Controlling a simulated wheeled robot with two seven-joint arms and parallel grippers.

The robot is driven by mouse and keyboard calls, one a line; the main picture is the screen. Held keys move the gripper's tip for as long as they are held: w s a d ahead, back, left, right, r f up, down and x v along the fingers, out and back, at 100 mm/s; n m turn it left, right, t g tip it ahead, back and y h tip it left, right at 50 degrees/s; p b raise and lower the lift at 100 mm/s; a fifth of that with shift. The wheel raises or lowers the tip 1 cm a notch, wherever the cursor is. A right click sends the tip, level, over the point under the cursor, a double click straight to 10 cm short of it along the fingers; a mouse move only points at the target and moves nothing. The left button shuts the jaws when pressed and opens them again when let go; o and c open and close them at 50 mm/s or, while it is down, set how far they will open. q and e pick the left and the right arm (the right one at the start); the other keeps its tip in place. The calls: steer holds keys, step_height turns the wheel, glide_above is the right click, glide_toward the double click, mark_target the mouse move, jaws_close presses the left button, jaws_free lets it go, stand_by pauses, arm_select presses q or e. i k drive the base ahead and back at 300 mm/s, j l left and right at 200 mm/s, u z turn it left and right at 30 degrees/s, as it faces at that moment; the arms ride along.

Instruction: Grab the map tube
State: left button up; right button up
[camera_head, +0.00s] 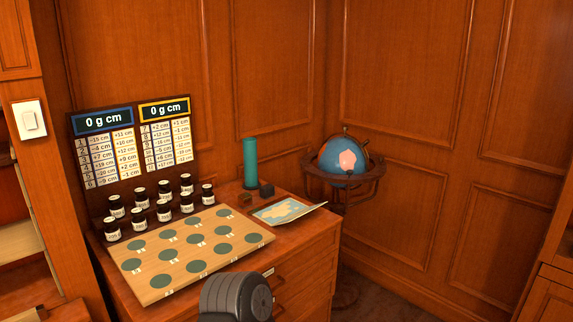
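A teal cylinder (250,162), which looks like the map tube, stands upright on the back right part of the wooden desk (300,250), close to the wall corner. Its top is free, and nothing holds it. Neither of my grippers shows in the head view. A dark grey ribbed part at the bottom middle looks like part of my arm and covers some of the desk's front.
Two small dark blocks (266,189) and a map sheet (283,210) lie near the tube. A board with round pads (190,280), several small jars (163,211) and a score panel (130,140) fill the left. A globe (343,160) stands right of the desk.

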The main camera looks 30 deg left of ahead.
mark_target(252, 183)
steer(key=i+l+u, duration=0.7)
steer(key=i+l, duration=0.15)
steer(key=i+l+u, duration=0.35)
steer(key=l, duration=0.3)
